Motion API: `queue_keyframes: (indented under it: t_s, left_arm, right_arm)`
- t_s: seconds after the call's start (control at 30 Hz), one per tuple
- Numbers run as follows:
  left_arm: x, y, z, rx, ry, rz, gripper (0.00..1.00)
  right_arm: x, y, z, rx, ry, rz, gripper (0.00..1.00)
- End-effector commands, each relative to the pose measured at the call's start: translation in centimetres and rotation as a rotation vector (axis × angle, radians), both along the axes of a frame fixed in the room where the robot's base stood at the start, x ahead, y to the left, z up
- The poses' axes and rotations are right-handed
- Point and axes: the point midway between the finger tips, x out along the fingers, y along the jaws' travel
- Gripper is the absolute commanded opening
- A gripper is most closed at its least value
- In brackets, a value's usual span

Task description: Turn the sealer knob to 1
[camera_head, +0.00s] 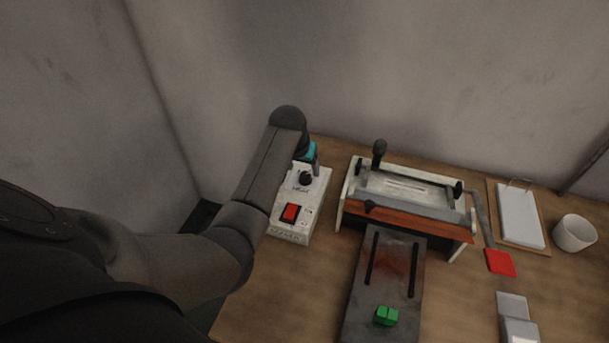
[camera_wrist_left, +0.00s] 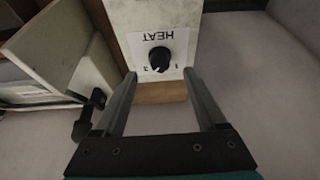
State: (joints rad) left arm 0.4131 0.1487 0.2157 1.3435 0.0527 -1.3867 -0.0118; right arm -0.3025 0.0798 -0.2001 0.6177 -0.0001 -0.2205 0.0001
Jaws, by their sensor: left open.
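The sealer knob (camera_head: 305,178) is a small black dial on a white control box (camera_head: 318,200). In the left wrist view the knob (camera_wrist_left: 159,57) sits on a white panel marked HEAT, which reads upside down. Small numerals flank it, a 1 at its right; a faint light mark shows at the knob's lower edge, but its exact setting is too small to tell. My left gripper (camera_wrist_left: 159,74) is open and empty, its two fingers pointing at the panel on either side of the knob, apart from it. In the head view the left gripper (camera_head: 314,160) is just behind the knob.
A red switch (camera_head: 291,212) is on the same box. The sealer (camera_head: 410,195) with its black-knobbed lever stands to the right, a dark plate with a green block (camera_head: 386,316) before it. A red paddle (camera_head: 500,262), a clipboard (camera_head: 520,215) and a white cup (camera_head: 574,234) lie farther right.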

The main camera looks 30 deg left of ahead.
Motion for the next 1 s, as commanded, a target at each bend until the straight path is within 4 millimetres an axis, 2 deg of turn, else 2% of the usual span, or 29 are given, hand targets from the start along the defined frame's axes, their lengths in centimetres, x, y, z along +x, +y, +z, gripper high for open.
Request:
queue_keyframes:
  t_s: [0.1,0.3,0.77,1.0]
  left_arm:
    - [0.6,0.2,-1.7,-0.001,0.001,0.001,0.73]
    - [1.4,0.4,-3.5,0.001,0.0,0.001,0.73]
    - [1.7,0.5,-4.2,0.001,-0.001,0.0,0.73]
    - [1.7,0.4,-4.2,0.001,-0.001,0.0,0.49]
  right_arm:
    - [0.2,0.0,-0.7,0.0,-0.002,0.0,0.5]
    - [0.3,0.0,-1.4,0.0,-0.005,0.0,0.5]
    - [0.4,0.0,-1.6,0.0,-0.006,0.0,0.5]
    - [0.4,0.0,-1.6,0.001,-0.007,0.0,0.5]
